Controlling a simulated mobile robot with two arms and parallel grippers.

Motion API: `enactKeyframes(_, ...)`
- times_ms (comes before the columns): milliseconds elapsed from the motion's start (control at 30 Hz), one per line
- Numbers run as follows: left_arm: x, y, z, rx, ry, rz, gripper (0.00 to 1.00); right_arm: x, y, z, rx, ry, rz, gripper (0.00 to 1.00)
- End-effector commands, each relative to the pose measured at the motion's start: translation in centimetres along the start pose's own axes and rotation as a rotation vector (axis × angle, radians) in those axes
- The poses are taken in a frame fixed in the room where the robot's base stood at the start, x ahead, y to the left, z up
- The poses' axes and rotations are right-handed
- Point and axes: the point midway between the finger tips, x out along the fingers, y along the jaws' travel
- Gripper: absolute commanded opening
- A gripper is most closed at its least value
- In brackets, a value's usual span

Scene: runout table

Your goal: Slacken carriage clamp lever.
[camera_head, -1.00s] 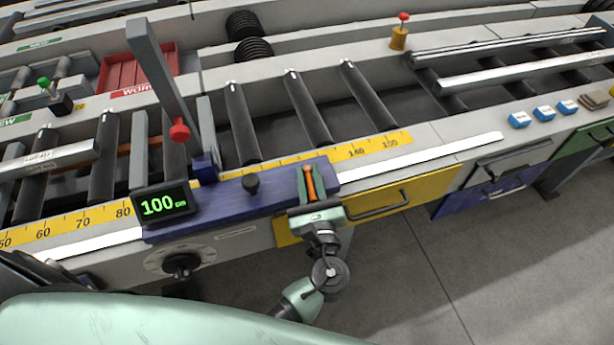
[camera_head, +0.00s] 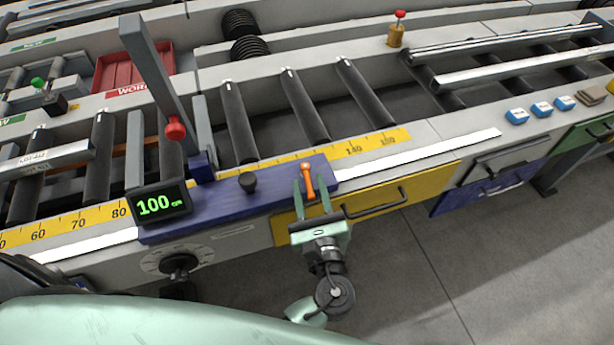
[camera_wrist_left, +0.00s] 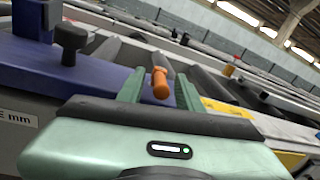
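The orange carriage clamp lever (camera_head: 308,182) sits at the right end of the blue carriage (camera_head: 225,206), pointing toward the front edge. In the left wrist view the orange lever (camera_wrist_left: 160,83) points toward the camera. My left gripper (camera_head: 311,194) is open, with one green finger on each side of the lever's front end. In the left wrist view a gap shows between the lever and each finger of the gripper (camera_wrist_left: 159,88). My right gripper is not in view.
A black knob (camera_head: 248,182) and a display reading 100 (camera_head: 160,204) are on the carriage. A yellow scale (camera_head: 372,147) runs along the table. A dial (camera_head: 178,262) is on the front panel, and a yellow drawer (camera_head: 420,188) lies to the right. The floor in front is clear.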

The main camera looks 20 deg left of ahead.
Motion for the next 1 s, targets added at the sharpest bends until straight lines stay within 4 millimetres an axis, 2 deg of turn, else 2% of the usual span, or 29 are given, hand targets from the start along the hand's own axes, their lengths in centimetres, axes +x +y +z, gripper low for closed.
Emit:
enactKeyframes(100, -2.1, 0.0, -0.2, -0.001, 0.003, -0.001, 0.36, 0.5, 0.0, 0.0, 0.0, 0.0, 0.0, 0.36)
enactKeyframes(300, -3.9, 0.0, -0.1, 0.0, 0.001, -0.001, 0.36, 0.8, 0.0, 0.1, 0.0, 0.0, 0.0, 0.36)
enactKeyframes(1000, -4.1, 0.0, 0.0, 0.0, 0.0, 0.0, 0.36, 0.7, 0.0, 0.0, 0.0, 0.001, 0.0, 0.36)
